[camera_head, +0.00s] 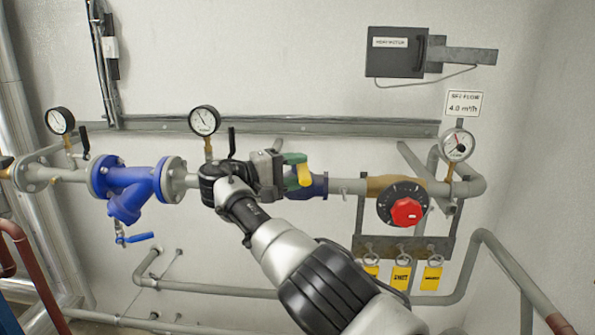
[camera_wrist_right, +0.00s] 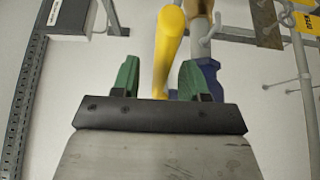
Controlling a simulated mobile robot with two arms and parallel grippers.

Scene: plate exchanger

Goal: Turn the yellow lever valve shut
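The yellow lever (camera_head: 304,175) sits on the pipe by a dark blue valve body (camera_head: 319,185), right of the middle in the head view. In the right wrist view the yellow lever (camera_wrist_right: 168,45) reaches down between my right gripper's two green fingers (camera_wrist_right: 160,80). My right gripper (camera_head: 294,168) covers part of the valve in the head view, so the lever's base is partly hidden. My left gripper is not in view.
A blue strainer (camera_head: 138,188) and pressure gauges (camera_head: 204,121) sit on the same pipe to the left. A red knob (camera_head: 407,212) on a black dial is to the right, above hanging yellow tags (camera_head: 401,278). A dark wall box (camera_head: 395,52) is above.

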